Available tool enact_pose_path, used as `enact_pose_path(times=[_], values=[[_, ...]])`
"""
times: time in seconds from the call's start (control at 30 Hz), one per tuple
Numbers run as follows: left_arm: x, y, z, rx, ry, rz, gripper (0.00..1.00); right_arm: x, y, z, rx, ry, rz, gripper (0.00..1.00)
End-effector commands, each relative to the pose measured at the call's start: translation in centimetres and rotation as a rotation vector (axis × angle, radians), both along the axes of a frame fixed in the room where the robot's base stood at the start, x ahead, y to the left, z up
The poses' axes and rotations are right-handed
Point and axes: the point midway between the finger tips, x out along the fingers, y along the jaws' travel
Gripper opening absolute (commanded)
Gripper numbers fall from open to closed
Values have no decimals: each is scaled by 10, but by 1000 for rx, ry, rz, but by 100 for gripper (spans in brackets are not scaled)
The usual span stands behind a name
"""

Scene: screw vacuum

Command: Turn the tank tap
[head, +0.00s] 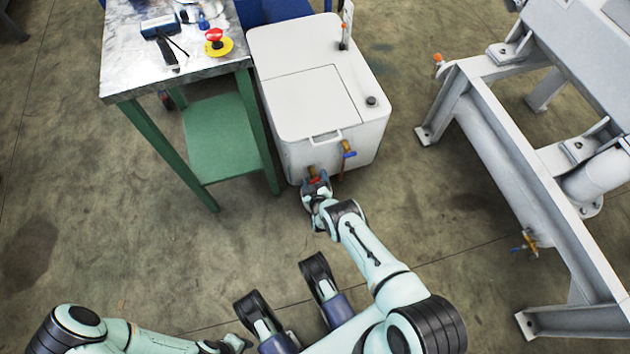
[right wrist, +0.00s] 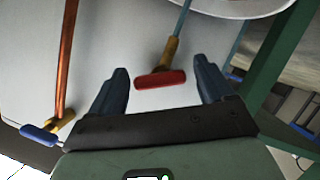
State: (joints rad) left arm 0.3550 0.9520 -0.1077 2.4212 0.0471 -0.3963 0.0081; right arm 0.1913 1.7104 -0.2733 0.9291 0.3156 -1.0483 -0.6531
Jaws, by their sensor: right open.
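The white tank (head: 355,85) stands in the middle of the head view, with two brass taps low on its front. One tap has a red handle (right wrist: 160,79); its handle also shows in the head view (head: 315,181). The other tap has a blue handle (head: 349,154), seen at the lower left in the right wrist view (right wrist: 40,133). My right gripper (head: 317,184) is at the red-handled tap. In the right wrist view its open fingers stand on either side of the red handle, with a gap on both sides. My left gripper (head: 234,343) is low at the bottom edge, its fingers unclear.
A metal-topped table (head: 125,72) with green legs stands close left of the tank. It carries a red emergency button (head: 214,36) and small tools. A grey steel frame (head: 485,130) stands at the right. The floor between tank and frame is clear.

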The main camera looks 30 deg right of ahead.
Motion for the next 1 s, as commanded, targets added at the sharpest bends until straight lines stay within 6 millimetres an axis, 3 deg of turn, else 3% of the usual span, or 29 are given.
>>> enact_pose_path(times=[0.17,0.3,0.33,0.67,1.0], values=[[0,0,0,0,0,0,43,0,0,0,0,0,0,81],[0,0,0,-1,-2,-1,43,0,0,0,0,0,0,35],[0,0,0,-1,-2,-1,43,0,0,0,0,0,0,29],[2,-1,1,0,-8,-2,43,-1,-1,0,39,-9,-2,30],[8,-1,3,1,-28,-4,43,-1,-2,0,244,-57,-2,30]])
